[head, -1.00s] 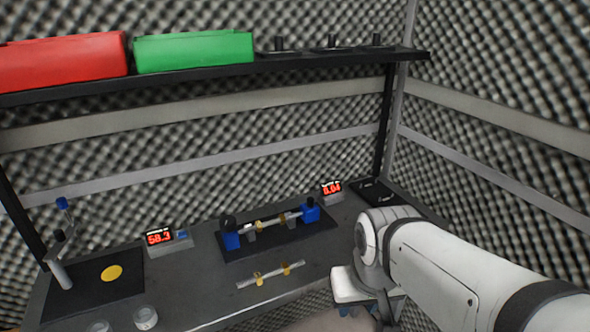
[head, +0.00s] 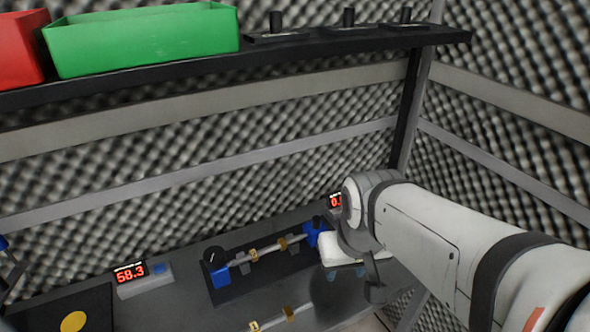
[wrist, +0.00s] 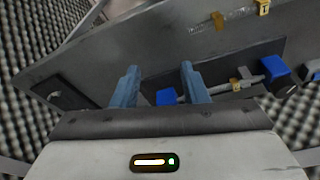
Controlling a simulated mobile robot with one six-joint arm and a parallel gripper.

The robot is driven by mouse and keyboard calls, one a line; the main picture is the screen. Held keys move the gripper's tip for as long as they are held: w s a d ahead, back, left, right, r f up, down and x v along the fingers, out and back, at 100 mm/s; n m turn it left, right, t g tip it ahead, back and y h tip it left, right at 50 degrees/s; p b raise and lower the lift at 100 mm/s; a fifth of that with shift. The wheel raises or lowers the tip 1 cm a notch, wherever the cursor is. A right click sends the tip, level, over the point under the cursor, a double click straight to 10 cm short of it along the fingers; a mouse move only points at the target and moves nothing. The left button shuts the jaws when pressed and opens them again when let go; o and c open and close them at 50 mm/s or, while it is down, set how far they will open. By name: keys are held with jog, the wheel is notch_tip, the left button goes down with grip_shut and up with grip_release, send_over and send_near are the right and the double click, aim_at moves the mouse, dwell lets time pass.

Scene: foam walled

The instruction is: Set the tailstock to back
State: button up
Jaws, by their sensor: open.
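The tailstock, a blue block (head: 315,235), stands at the right end of a black fixture base (head: 222,292), with a dark knob on top. A blue headstock (head: 219,276) with a black dial is at the left end. A metal shaft (head: 268,250) with yellow tags lies between them. My gripper (head: 345,274) is just right of and in front of the tailstock, apart from it. In the wrist view my open, empty gripper (wrist: 160,72) has the tailstock (wrist: 166,97) showing behind and between its fingers, partly hidden. The headstock (wrist: 275,69) is at right there.
A second tagged shaft (head: 275,320) lies loose on the bench in front. A display reading 58.3 (head: 131,273) is at left; another display (head: 335,201) is partly hidden by my arm. A shelf (head: 300,55) with a green bin (head: 145,40) hangs above.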

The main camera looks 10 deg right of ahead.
jog(key=shift+g, duration=0.7)
jog(key=w, duration=0.3)
jog(key=w+r+p, duration=0.1)
jog(key=w, duration=0.3)
jog(key=w+r, duration=0.1)
jog(key=w, duration=0.2)
jog(key=shift+w+a+r+p, duration=0.2)
jog(key=shift+w+a+p, duration=0.1)
jog(key=shift+w+p, duration=0.05)
jog(key=g+p, duration=0.1)
send_over(317, 218)
jog(key=shift+s+f+n, duration=0.15)
jog(key=shift+f+n, duration=0.15)
jog(key=shift+f, duration=0.9)
notch_tip(317, 218, down, 8)
jog(key=shift+r, duration=0.25)
jog(key=shift+c, duration=0.3)
grip_shut()
jog(key=shift+w, duration=0.2)
